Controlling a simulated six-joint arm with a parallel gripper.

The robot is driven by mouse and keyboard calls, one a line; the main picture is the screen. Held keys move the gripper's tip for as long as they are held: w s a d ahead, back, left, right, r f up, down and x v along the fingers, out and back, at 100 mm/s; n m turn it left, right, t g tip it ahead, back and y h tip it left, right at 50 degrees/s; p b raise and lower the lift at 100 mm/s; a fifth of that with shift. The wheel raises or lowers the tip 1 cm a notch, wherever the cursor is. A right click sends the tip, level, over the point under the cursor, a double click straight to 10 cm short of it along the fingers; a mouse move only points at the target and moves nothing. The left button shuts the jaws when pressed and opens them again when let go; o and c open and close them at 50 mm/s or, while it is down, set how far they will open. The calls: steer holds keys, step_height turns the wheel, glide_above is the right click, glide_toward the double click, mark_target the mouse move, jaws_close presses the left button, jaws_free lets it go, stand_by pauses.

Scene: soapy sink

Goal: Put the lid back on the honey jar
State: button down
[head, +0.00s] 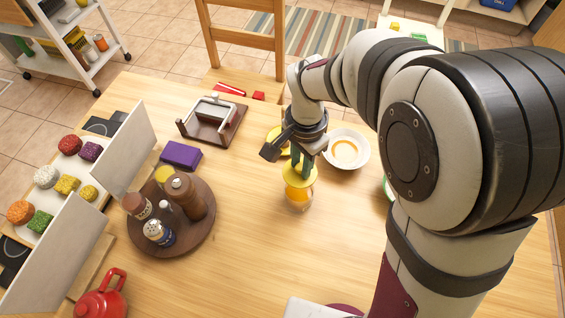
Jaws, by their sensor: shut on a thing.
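The honey jar (299,200) is a small glass jar with amber honey, standing on the wooden table near the middle of the head view. The round yellow lid (299,177) is over the jar's mouth and hides the jar's top. I cannot tell whether the lid rests on the rim or is slightly above it. My gripper (301,163) points down from above and is shut on the lid, seemingly at its top. The exact contact of the fingers is too small to see.
A white bowl (361,163) with an orange centre stands right of my gripper. A dark round tray (205,234) with shakers stands left. A purple box (180,156) lies beyond it. Table in front of the jar is clear.

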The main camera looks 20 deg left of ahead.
mark_target(301, 179)
steer(key=shift+s+d+r+m, duration=0.15)
steer(key=shift+s+r+m, duration=0.15)
steer(key=shift+r+m, duration=0.2)
steer(key=shift+s+d+r+m, duration=0.1)
steer(key=shift+s+r+m, duration=0.15)
steer(key=shift+r+m, duration=0.25)
steer(key=shift+f, duration=3.2)
steer(key=shift+f, duration=0.15)
steer(key=shift+c, duration=0.6)
jaws_free()
steer(key=shift+r, duration=3.5)
